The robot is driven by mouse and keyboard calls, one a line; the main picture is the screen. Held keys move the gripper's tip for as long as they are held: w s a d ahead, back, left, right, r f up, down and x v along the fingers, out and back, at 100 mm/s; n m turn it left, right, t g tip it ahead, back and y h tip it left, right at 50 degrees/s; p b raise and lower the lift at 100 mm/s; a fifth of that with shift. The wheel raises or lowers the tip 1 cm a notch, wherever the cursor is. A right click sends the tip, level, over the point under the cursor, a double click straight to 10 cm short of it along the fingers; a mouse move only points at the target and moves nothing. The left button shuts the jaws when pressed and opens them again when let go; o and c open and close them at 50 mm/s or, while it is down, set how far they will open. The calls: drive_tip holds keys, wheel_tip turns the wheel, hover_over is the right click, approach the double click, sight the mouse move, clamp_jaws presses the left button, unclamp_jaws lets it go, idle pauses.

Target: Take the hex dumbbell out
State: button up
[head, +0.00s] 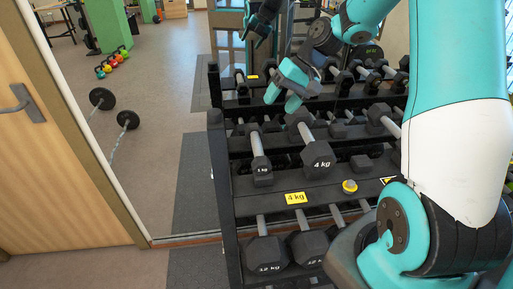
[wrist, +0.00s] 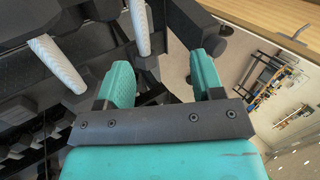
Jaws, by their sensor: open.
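Several dark hex dumbbells with pale handles lie on a black rack. In the head view one marked 4 kg (head: 318,157) lies on the middle shelf, with a smaller one (head: 262,172) to its left. The frames do not tell which one the task means. My gripper (head: 283,98) is open and empty above the back of that shelf, near the far ends of these two. In the wrist view my gripper (wrist: 162,68) has its teal fingers apart with nothing between them. One pale handle (wrist: 138,25) shows beyond the fingers, and another (wrist: 56,62) lies further left.
The rack (head: 222,165) has a lower shelf with larger dumbbells (head: 265,253) marked 12 kg. A yellow 4 kg label (head: 295,198) is on the shelf edge. A wooden door (head: 60,150) stands left.

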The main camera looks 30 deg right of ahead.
drive_tip(key=m, duration=0.1)
approach(259, 143)
drive_tip(key=p+x, duration=0.2)
drive_tip(key=x, duration=0.1)
drive_tip(key=s+p+x, duration=0.1)
drive_tip(key=x, duration=0.1)
drive_tip(key=shift+w+f, duration=0.1)
drive_tip(key=shift+t, duration=0.3)
drive_tip(key=shift+w+p+x, duration=0.2)
drive_tip(key=shift+p+x, duration=1.15)
drive_tip(key=shift+x, duration=1.7)
drive_tip(key=shift+c, duration=0.4)
clamp_jaws()
